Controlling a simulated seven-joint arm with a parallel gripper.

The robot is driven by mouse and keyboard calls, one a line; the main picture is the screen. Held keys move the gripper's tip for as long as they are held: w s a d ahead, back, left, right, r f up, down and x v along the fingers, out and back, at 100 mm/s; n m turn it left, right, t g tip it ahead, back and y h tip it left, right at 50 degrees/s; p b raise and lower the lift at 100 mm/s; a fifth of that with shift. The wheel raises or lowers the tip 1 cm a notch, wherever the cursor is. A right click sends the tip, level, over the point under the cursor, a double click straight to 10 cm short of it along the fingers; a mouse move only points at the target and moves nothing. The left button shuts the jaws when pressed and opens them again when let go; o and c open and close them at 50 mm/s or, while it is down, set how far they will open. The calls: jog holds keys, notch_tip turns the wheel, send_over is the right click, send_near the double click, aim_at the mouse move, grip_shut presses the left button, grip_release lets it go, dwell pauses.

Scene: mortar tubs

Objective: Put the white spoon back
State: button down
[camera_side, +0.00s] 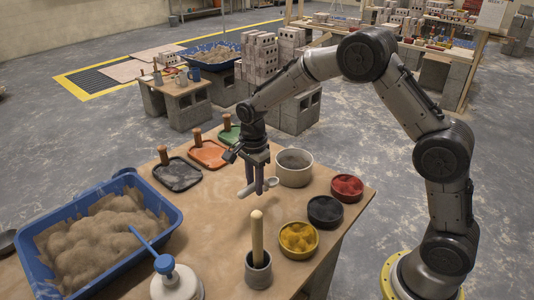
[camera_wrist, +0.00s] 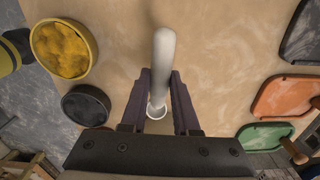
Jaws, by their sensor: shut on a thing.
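The white spoon (camera_side: 246,191) is held across my gripper (camera_side: 259,188), above the tabletop. In the wrist view the white spoon (camera_wrist: 164,55) runs up from between the two dark fingers of my gripper (camera_wrist: 160,98). Its small cupped end lies between the fingers there. The fingers hide part of the spoon. I cannot tell its exact height above the table.
The grey pot (camera_side: 294,178) stands right behind the gripper. Red (camera_side: 346,188), black (camera_side: 325,211) and yellow (camera_side: 298,240) bowls line the right edge. A grey cup (camera_side: 258,270) holds a wooden handle. Trays (camera_side: 208,154) stand at the back; a blue sand tub (camera_side: 173,215) is left.

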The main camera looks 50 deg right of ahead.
jog(key=shift+s+a+f+n, duration=0.35)
jog(key=shift+a+f+n, duration=0.2)
jog(key=shift+a, duration=0.25)
jog(key=shift+f, duration=1.95)
jog(key=shift+f, duration=0.45)
jog(key=c, duration=0.6)
grip_release()
